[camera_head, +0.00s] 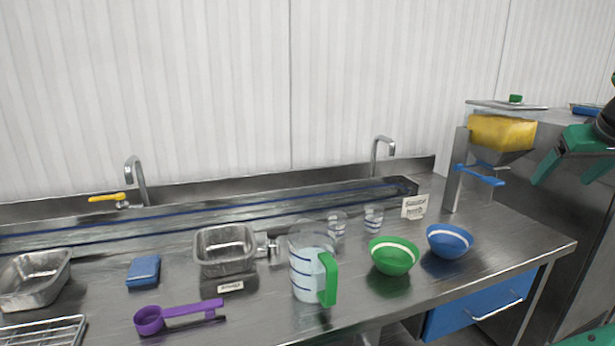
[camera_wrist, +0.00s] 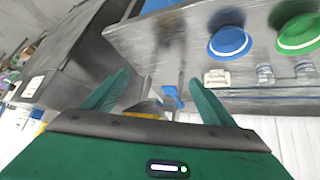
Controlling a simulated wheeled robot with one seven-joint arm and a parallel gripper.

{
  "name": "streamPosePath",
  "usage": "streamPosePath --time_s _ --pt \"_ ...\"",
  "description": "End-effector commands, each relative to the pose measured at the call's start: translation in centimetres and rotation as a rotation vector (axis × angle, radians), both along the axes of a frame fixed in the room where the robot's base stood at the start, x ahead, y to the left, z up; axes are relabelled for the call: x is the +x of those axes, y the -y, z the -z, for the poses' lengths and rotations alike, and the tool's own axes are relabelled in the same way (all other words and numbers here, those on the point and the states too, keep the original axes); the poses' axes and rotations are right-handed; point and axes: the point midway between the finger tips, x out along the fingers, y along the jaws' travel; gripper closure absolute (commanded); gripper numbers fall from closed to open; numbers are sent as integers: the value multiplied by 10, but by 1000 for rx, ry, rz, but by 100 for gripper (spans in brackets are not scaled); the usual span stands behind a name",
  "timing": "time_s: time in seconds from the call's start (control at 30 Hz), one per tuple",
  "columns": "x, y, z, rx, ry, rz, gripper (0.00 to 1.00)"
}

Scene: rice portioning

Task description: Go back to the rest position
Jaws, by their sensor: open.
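My gripper (camera_head: 572,158) is at the far right in the head view, in front of the tall steel cabinet and right of the dispenser. Its green fingers are spread, and nothing shows between them. In the wrist view my gripper (camera_wrist: 160,88) also looks open and empty. The dispenser has a yellow hopper (camera_head: 502,131) and a blue lever (camera_head: 479,175). The lever also shows in the wrist view (camera_wrist: 173,96), beyond the fingers. The gripper appears apart from the dispenser.
On the steel counter (camera_head: 440,300) stand a measuring jug (camera_head: 305,275), a green bowl (camera_head: 394,258), a blue bowl (camera_head: 449,243), two small cups (camera_head: 373,219), a purple scoop (camera_head: 180,316), a blue sponge (camera_head: 144,270) and steel pans (camera_head: 225,248). The steel cabinet (camera_head: 560,220) stands right.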

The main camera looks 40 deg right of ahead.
Motion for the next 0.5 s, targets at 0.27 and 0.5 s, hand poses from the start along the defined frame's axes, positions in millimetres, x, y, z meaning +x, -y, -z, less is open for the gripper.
streamPosePath --time_s 0.27,0.5 --pt "71 -67 45 -149 -338 -423 22" --pt "133 -145 95 -99 -409 -601 22"
